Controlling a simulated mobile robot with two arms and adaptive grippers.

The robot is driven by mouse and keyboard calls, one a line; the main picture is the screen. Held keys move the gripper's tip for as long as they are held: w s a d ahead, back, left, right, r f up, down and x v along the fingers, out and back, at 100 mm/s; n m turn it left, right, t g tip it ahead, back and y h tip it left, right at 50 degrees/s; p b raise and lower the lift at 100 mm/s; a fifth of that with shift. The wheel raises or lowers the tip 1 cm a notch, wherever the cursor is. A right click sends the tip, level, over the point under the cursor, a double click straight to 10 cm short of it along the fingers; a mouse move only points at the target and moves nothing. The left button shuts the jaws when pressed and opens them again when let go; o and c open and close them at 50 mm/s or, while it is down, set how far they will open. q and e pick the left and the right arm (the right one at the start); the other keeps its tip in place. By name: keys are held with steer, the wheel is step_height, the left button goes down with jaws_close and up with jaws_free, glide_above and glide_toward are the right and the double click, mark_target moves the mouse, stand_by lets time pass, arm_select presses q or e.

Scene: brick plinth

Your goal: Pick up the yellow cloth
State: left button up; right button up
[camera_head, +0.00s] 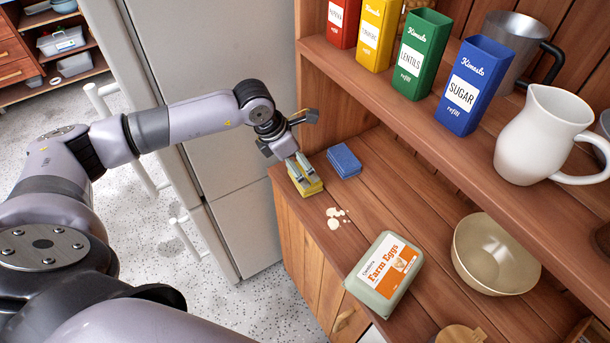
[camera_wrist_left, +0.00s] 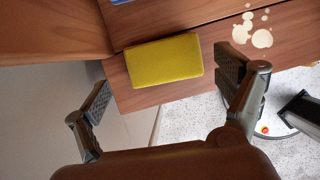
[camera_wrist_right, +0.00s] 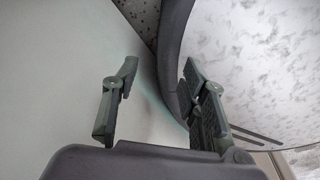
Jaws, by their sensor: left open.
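The yellow cloth (camera_head: 306,186) lies flat on the wooden counter near its left front edge, partly hidden by my left gripper in the head view. In the left wrist view the yellow cloth (camera_wrist_left: 165,61) shows whole, as a folded rectangular pad lying between the lines of the two fingers. My left gripper (camera_head: 303,176) is open above the cloth; its fingers (camera_wrist_left: 168,85) are wide apart and hold nothing. I cannot tell how large the gap to the cloth is. My right gripper (camera_wrist_right: 160,92) shows only in its own wrist view, with fingers apart and nothing between them.
Pale spilled spots (camera_head: 335,217) are in front. An egg carton (camera_head: 383,273) and a beige bowl (camera_head: 494,254) stand further right. A shelf with tins (camera_head: 467,88) and a white pitcher (camera_head: 545,136) overhangs the counter.

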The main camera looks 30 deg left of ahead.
mark_target(305, 173)
arm_select(q)
steer(key=shift+w+d+f, duration=0.1)
steer(key=shift+f, duration=0.3)
steer(key=p+x, duration=0.1)
steer(key=x, duration=0.2)
steer(key=shift+d+f, duration=0.1)
steer(key=shift+f, duration=0.2)
steer(key=shift+w+d+f, duration=0.1)
steer(key=shift+w+f, duration=0.05)
steer(key=shift+f, duration=0.2)
arm_select(e)
steer(key=shift+s+d+r, duration=0.1)
steer(key=shift+s+r, duration=0.35)
steer(key=shift+s, duration=0.3)
arm_select(q)
steer(key=c, duration=0.9)
arm_select(e)
steer(key=shift+w, duration=0.25)
arm_select(q)
steer(key=shift+r, duration=0.1)
